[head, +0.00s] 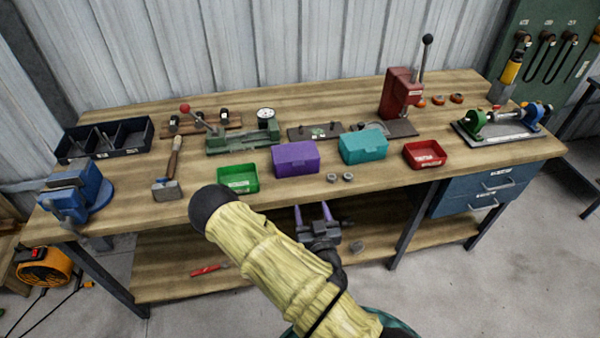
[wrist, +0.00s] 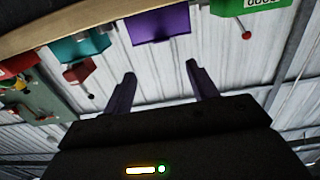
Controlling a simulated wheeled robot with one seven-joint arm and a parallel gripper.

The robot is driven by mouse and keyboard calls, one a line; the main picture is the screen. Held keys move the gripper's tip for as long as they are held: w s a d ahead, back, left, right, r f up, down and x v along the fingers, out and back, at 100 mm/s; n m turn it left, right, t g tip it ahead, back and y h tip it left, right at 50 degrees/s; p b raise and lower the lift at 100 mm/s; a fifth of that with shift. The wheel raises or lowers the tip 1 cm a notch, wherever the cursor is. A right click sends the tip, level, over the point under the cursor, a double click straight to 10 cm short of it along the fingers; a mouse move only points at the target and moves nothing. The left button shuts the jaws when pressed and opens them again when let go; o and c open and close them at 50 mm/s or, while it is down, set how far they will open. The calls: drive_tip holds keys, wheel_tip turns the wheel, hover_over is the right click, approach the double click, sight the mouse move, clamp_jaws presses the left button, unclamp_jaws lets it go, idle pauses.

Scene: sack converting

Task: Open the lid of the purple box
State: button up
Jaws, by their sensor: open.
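The purple box (head: 296,159) stands on the workbench near its front edge, between a green bin and a teal box. Its lid looks closed. My gripper (head: 313,210) is in front of the bench's front edge, below and in front of the purple box, with its two fingers apart and nothing between them. In the wrist view the purple box (wrist: 160,25) shows at the top, beyond the open fingertips of my gripper (wrist: 160,70) and apart from them.
The green bin (head: 238,178) is just left of the purple box and the teal box (head: 363,146) just right. Two metal nuts (head: 340,178) lie in front, right of it. A green fixture (head: 240,140) stands behind. A red bin (head: 425,154) is farther right.

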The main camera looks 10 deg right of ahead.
drive_tip(key=w+b, duration=0.1)
drive_tip(key=b, duration=0.6)
approach(296, 154)
drive_tip(key=w, duration=0.3)
drive_tip(key=shift+w+f, duration=0.1)
drive_tip(key=shift+f, duration=0.1)
clamp_jaws()
